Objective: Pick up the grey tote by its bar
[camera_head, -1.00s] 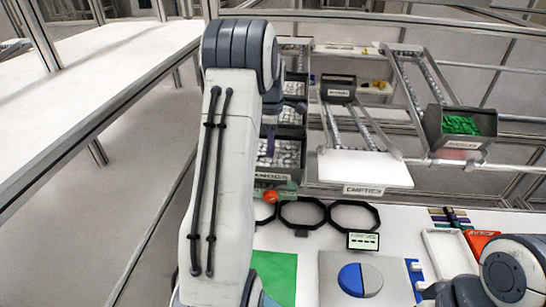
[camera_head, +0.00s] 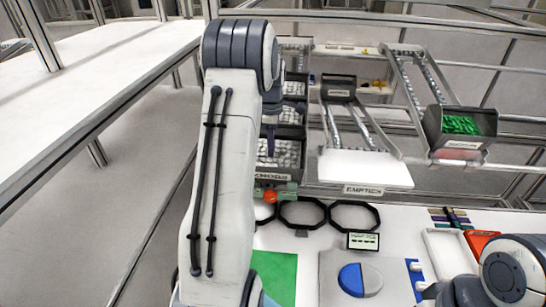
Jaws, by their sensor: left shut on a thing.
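Grey totes with white pieces stand in line in the left rack lane, the nearest grey tote (camera_head: 291,160) behind a label strip. My left arm reaches up in front of this lane and hides its left side. My left gripper (camera_head: 271,142) points down at the nearest tote, partly hidden by the arm. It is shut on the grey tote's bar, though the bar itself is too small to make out. The tote sits level in the lane. Of my right arm only a rounded joint shows at the lower right; its gripper is out of view.
A grey tote of green pieces (camera_head: 461,126) stands on the right lane. An empty-looking grey tote (camera_head: 338,88) is up the middle lane, above a white shelf (camera_head: 365,168). The table holds black rings (camera_head: 354,202), a green mat (camera_head: 275,278) and a blue-white disc (camera_head: 361,280).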

